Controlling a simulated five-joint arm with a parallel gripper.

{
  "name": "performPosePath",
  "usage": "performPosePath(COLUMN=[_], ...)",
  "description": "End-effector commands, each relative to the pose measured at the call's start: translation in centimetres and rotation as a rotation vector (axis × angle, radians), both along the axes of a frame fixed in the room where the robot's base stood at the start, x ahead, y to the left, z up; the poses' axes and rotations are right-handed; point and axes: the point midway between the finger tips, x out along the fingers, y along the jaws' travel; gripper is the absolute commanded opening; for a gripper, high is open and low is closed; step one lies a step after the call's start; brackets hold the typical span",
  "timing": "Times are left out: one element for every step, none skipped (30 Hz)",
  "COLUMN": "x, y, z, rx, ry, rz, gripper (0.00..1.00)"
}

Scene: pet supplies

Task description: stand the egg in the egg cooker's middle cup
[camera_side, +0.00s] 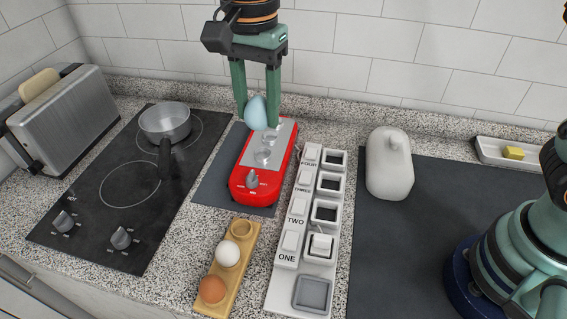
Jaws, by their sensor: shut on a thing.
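The pale blue egg (256,112) is upright between the fingers of my gripper (256,118), which is shut on it. The red egg cooker (240,190) stands on a dark mat, with a metal top and a dial at its near end. Cups show in a row on the metal top; the middle one (269,139) and the near one (262,157) look empty. The egg appears at the cooker's far left edge in the picture, behind the middle cup. Its height above the cooker is hard to tell, and my fingers partly hide the far end.
A wooden egg rack (219,284) holds a white egg (228,253) and a brown egg (212,290); its far hole is empty. A white labelled panel (301,238) stands right of the cooker. A hob (100,220) with a pot (165,122) lies left.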

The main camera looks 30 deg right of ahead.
Motion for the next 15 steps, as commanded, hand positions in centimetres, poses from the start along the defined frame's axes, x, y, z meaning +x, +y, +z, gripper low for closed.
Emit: performPosePath(x=[0.6, 0.8, 1.1, 1.3, 1.5, 1.7, 1.8, 1.9, 2.0, 2.0, 2.0, 2.1, 2.0, 2.0, 1.8], y=[-1.9, -2.8, -4.1, -5.0, -5.9, -7.1, -8.1, -9.0, -10.2, -11.1, -12.0, -13.2, -14.1, -15.0, -16.2], z=[0.1, 0.1, 0.1, 0.1, 0.1, 0.1, 0.0, 0.1, 0.0, 0.0, 0.0, -0.1, -0.1, -0.1, -0.2], rx=[0.001, 0.0, 0.001, 0.001, 0.001, 0.001, 0.001, 0.001, 0.0, 0.001, 0.001, 0.0, 0.0, 0.0, 0.001], ry=[-0.001, 0.0, -0.001, -0.001, -0.002, -0.002, -0.001, -0.001, 0.0, -0.001, -0.001, -0.002, -0.002, -0.002, -0.001], rz=[0.045, 0.079, 0.124, 0.159, 0.192, 0.238, 0.272, 0.305, 0.351, 0.384, 0.419, 0.464, 0.498, 0.533, 0.578], gripper=[0.0, 0.0, 0.0, 0.0, 0.0, 0.0, 0.0, 0.0, 0.0, 0.0, 0.0, 0.0, 0.0, 0.0, 0.0])
